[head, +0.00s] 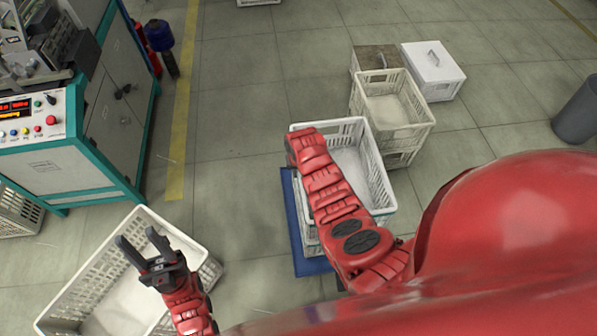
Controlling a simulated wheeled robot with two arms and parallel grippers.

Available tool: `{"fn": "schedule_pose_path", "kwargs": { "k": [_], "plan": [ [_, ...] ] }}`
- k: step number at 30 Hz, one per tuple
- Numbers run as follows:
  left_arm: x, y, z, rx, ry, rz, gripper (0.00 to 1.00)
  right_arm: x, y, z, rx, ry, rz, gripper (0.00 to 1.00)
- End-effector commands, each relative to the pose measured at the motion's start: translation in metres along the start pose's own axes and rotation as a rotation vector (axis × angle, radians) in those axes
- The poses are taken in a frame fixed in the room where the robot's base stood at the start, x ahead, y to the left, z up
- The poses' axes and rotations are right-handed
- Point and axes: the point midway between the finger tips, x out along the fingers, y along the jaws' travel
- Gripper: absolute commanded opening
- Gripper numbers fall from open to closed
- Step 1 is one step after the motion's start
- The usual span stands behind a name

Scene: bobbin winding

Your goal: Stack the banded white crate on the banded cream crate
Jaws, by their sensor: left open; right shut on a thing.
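A white crate (377,174) stands in the middle of the head view, above a blue base. More pale lattice shows below its left side, but my arm hides much of it. My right arm lies across this crate, its wrist at the left part of the far rim. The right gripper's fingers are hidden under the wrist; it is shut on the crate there. A cream crate (424,117) sits on another pale crate at the upper right. No band shows clearly on either. My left gripper (137,245) is open and empty above a large white crate (75,272) at lower left.
A teal-edged control cabinet (110,110) stands at the left. A blue base (292,215) lies under the middle crate. A lidded white box (433,75) and a brown-topped crate (377,57) stand at the back right. A grey bin (577,112) is at the right edge.

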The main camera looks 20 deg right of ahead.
Motion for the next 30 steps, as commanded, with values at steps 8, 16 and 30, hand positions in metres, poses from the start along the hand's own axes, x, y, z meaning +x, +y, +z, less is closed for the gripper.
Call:
{"fn": "schedule_pose_path", "kwargs": {
  "k": [8,16,30],
  "plan": [
    [-0.009,0.000,0.002,0.000,0.000,0.000,0.45,0.011,0.001,0.001,-0.001,0.001,0.002,0.00],
    [-0.009,0.000,0.002,0.000,0.000,0.000,0.45,0.011,0.001,0.001,-0.001,0.002,0.002,0.00],
    [-0.010,0.001,0.002,0.000,0.000,0.000,0.45,0.014,0.000,0.001,-0.001,0.003,0.002,0.00]
  ]
}}
